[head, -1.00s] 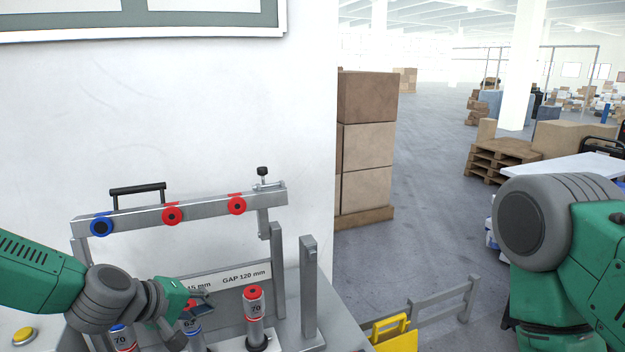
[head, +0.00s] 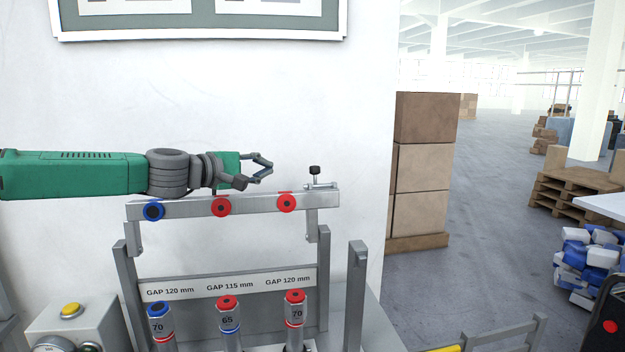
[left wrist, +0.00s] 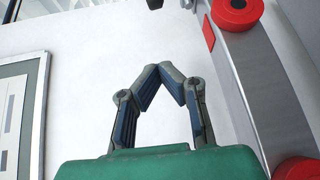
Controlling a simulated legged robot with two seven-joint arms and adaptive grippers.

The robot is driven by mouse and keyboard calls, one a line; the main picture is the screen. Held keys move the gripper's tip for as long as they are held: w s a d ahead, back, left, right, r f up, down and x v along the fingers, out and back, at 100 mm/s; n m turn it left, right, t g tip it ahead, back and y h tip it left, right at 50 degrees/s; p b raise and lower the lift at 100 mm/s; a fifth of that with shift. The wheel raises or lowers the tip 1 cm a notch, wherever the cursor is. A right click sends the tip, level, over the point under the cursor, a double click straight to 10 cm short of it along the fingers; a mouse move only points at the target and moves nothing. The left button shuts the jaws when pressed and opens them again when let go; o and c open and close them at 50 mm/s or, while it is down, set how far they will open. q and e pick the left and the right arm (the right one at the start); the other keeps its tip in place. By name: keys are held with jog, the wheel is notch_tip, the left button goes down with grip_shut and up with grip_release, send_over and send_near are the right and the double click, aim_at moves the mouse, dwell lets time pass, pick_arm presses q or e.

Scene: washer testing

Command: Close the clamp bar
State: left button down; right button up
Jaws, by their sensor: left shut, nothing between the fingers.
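The clamp bar (head: 252,204) is a grey horizontal bar, raised above the test stand, with one blue and two red round pads on it. A black-knobbed latch (head: 316,177) stands at its right end. My left gripper (head: 268,167) is just above the bar, between the two red pads, apart from the latch. In the left wrist view the closed fingers (left wrist: 172,68) are beside the bar (left wrist: 262,90). Below the bar stand three cylinders: left (head: 160,325), middle (head: 229,322) and right (head: 295,318). My right gripper is not in view.
A label strip (head: 228,284) with gap sizes crosses the stand. A grey post (head: 357,295) rises at the right. A control box with a yellow button (head: 71,310) is at lower left. Stacked boxes (head: 424,170) stand beyond the wall.

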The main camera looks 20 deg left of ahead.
pick_arm(q)
jog(key=shift+w+a+f+b, duration=0.35)
jog(key=shift+f+b, duration=0.1)
jog(key=shift+b, duration=0.4)
jog(key=shift+w+b, duration=0.15)
jog(key=shift+b, duration=0.15)
jog(key=shift+w+d, duration=0.15)
jog(key=shift+w+d+r, duration=0.1)
jog(key=shift+w+d, duration=0.15)
jog(key=w+d+p, duration=0.2)
jog(key=w+d, duration=0.3)
jog(key=d, duration=0.1)
jog(key=shift+w+d, duration=0.25)
jog(key=shift+d, duration=0.05)
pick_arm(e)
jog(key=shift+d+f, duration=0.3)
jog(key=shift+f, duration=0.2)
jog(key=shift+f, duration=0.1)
